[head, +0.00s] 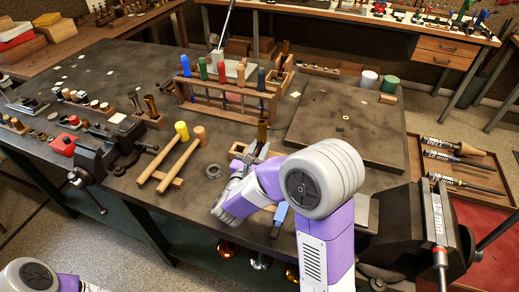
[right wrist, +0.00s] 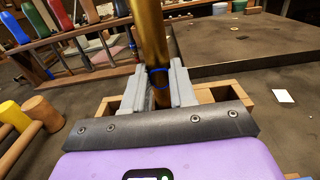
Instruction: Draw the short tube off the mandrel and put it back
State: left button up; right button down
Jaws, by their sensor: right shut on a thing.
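My right gripper (head: 256,152) is shut on an upright brass tube (head: 262,131), near the middle of the bench. In the right wrist view the brass tube (right wrist: 150,35) stands between the two grey fingers (right wrist: 160,88). A blue ring (right wrist: 158,71) goes around the tube at finger height. The tube's lower end is hidden by the fingers and the wrist. A wooden block (right wrist: 235,93) lies around and below the fingers. I cannot tell whether the tube is seated in it, or whether a mandrel is inside. My left gripper is out of view; only part of that arm shows at bottom left.
A tool rack (head: 228,98) with coloured handles stands behind the gripper. Two mallets (head: 175,160) lie left of it. A dark flat board (head: 345,122) is at right. A vise (head: 430,225) is at front right, another vise (head: 105,150) at left.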

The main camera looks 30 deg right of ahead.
jog(key=shift+r, duration=0.45)
jog(key=shift+p, duration=0.3)
dwell(0.8)
jog(key=shift+f+b, duration=1.25)
jog(key=shift+f, duration=0.3)
jog(key=shift+s+d+f+b, duration=0.1)
jog(key=shift+s+f+b, duration=0.05)
jog(key=shift+f+b, duration=0.25)
